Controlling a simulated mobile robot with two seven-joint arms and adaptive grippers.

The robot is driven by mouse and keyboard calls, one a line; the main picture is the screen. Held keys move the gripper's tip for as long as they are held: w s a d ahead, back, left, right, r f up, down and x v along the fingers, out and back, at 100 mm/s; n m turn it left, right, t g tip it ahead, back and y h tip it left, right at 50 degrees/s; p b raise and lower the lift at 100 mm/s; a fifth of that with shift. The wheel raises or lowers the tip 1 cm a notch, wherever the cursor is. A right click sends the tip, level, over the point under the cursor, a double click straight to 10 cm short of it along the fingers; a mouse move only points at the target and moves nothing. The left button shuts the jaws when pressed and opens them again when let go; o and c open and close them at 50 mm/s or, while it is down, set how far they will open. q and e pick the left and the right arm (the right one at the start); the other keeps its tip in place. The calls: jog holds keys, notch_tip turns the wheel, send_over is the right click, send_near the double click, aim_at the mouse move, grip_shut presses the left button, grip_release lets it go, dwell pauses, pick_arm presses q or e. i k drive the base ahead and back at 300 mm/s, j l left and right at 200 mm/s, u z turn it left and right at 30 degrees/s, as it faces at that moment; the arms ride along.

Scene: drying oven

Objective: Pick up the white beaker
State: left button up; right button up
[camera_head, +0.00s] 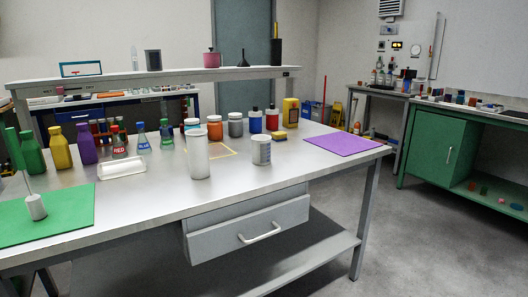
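A short whitish beaker (261,151) with dark markings on its side stands upright on the grey metal table (232,187), right of centre and near the front edge. A taller, plain whitish cylindrical container (199,158) stands upright to its left, apart from it. Neither of my grippers is in view.
Bottles, jars and flasks line the table's back. A white tray (121,167) lies left of the tall container. A purple mat (343,144) and a green mat (70,212) lie at the ends. The table front between them is clear.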

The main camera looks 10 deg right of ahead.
aim_at(261, 144)
jog(key=i+l, duration=0.2)
jog(key=l, duration=0.15)
jog(key=i+l, duration=0.2)
jog(key=l, duration=0.15)
jog(key=i+l+u, duration=0.1)
jog(key=i+l, duration=0.3)
jog(key=l, duration=0.3)
jog(key=i+l, duration=0.2)
jog(key=l, duration=0.2)
jog(key=i+l, duration=0.2)
jog(key=l, duration=0.15)
jog(key=u, duration=0.05)
